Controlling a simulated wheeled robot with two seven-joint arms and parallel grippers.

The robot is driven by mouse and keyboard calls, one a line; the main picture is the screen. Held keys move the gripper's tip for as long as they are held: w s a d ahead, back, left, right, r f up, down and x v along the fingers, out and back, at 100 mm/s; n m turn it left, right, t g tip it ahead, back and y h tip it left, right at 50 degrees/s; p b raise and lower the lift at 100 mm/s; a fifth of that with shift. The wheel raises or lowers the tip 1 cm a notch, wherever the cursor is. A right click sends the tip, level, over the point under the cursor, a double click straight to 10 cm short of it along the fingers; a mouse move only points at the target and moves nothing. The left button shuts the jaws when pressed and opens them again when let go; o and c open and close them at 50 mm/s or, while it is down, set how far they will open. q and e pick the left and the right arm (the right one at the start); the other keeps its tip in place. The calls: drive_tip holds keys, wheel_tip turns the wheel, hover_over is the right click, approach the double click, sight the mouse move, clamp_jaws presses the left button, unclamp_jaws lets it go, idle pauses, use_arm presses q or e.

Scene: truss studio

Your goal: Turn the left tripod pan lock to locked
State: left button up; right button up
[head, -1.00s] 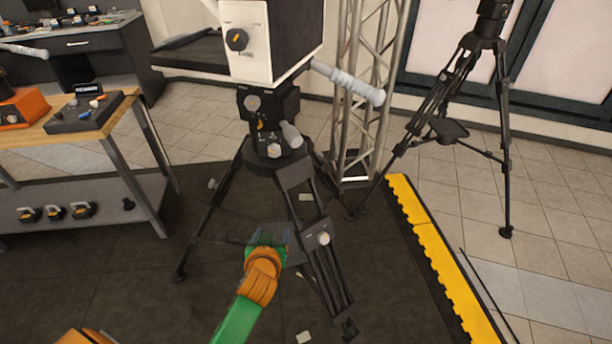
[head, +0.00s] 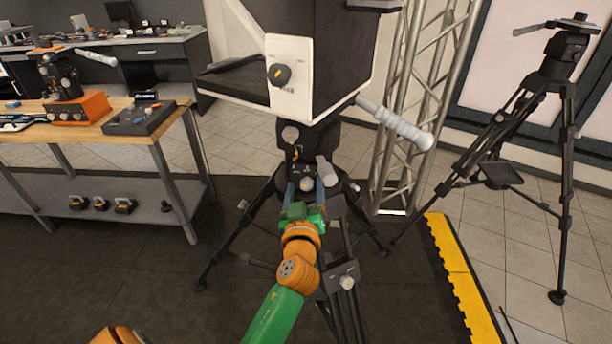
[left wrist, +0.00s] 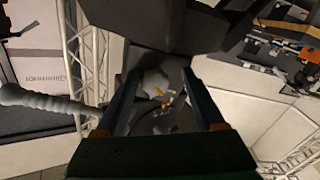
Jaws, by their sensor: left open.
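The left tripod (head: 233,232) is black and carries a large dark box with a white front panel. Its head (head: 322,138) has a round grey knob (head: 291,133), a small orange-marked part (head: 297,152) and a lower grey knob (head: 307,184). I cannot tell surely which is the pan lock, nor its setting. My left gripper (head: 306,188) is open just in front of the lower head, fingers pointing up at it. In the left wrist view, a pale knob (left wrist: 153,80) with an orange mark shows between the open fingers (left wrist: 158,74); contact is not visible. My right gripper is out of view.
A grey-gripped handle (head: 398,124) juts right from the tripod head. A truss tower (head: 418,95) stands behind it. Another tripod (head: 565,150) stands at right, and a wooden-topped workbench (head: 85,128) at left. Yellow floor edging (head: 457,280) runs right.

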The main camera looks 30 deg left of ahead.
use_arm(q)
drive_tip(key=shift+s+d+r, duration=0.1)
drive_tip(key=shift+d+r, duration=0.1)
drive_tip(key=shift+d, duration=0.25)
drive_tip(key=shift+c, duration=0.3)
drive_tip(key=shift+a, duration=0.1)
clamp_jaws()
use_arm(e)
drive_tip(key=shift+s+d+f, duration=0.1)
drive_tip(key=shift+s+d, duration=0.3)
